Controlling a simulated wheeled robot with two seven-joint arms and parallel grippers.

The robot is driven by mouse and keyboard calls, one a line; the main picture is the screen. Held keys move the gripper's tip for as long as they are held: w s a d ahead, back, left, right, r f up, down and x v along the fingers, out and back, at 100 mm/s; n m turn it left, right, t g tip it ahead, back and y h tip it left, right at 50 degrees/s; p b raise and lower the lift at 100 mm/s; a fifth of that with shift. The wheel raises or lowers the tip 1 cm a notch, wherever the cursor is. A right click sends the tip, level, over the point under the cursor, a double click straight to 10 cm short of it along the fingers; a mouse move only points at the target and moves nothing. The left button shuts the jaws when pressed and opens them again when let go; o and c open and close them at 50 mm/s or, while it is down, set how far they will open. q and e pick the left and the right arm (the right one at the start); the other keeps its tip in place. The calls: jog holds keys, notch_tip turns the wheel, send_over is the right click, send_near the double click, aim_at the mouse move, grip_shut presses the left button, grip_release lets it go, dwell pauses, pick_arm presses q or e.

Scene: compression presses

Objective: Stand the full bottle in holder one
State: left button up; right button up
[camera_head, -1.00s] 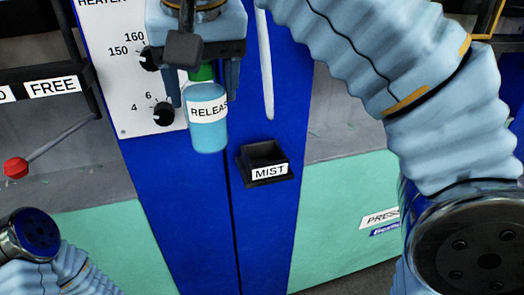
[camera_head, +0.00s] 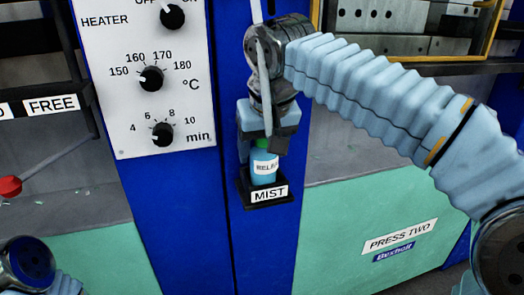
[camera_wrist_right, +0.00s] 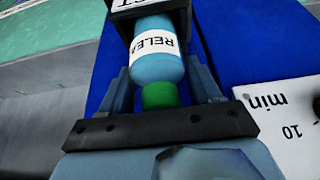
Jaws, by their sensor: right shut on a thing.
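The bottle (camera_head: 264,170) is light blue with a green cap and a white label starting "RELEA". It stands about upright at the black holder (camera_head: 268,195) marked "MIST" on the blue column. Its lower end is hidden behind the holder's front wall; whether it rests on the floor of it I cannot tell. My right gripper (camera_head: 264,150) is shut on the bottle from above, near the cap. In the right wrist view the bottle (camera_wrist_right: 157,62) lies between the fingers, its base at the holder (camera_wrist_right: 140,8). My left gripper is out of view; only part of my left arm shows.
A white heater panel (camera_head: 110,95) with knobs is left of the holder. A red-knobbed lever (camera_head: 10,186) sticks out at the far left. A green press front (camera_head: 385,205) marked "PRESS TWO" is at the right. A pale rod (camera_head: 257,10) hangs above the holder.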

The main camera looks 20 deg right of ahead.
jog(key=shift+f, duration=0.2)
jog(key=o, duration=1.2)
jog(key=shift+r, duration=0.3)
jog(key=p+v, duration=0.1)
jog(key=v, duration=1)
jog(key=shift+s+r+p, duration=0.25)
jog(key=shift+r+p, duration=0.05)
jog(key=shift+p, duration=0.05)
